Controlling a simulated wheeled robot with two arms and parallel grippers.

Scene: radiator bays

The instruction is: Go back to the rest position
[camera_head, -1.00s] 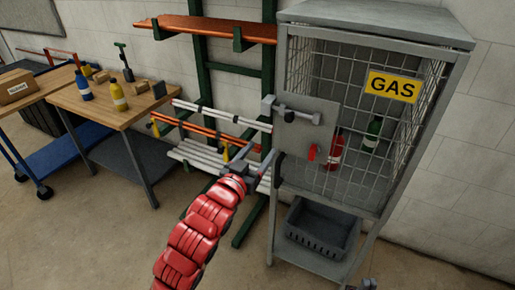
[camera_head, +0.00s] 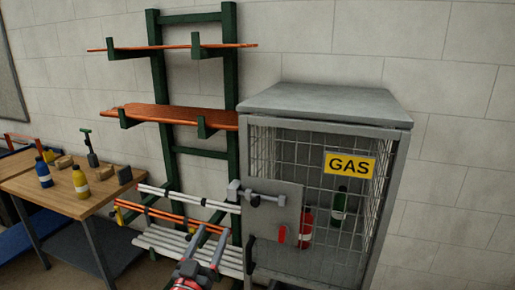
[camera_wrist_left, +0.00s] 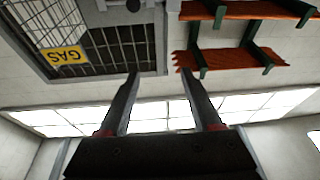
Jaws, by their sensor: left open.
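My left gripper (camera_head: 210,245) shows low in the head view, in front of the pipe rack and left of the gas cage. Its jaws are open with nothing between them. In the left wrist view its two fingers (camera_wrist_left: 160,78) stand apart, with the cage and rack upside down beyond them. Only a bit of my red left arm shows at the bottom edge of the head view. My right gripper is in neither view.
The grey gas cage (camera_head: 325,105) stands at right, holding a red bottle (camera_head: 305,229) and a green bottle (camera_head: 338,207). The green rack (camera_head: 157,90) holds orange boards and pipes. A wooden table (camera_head: 60,205) with a blue bottle (camera_head: 43,172) and a yellow bottle (camera_head: 80,182) stands left.

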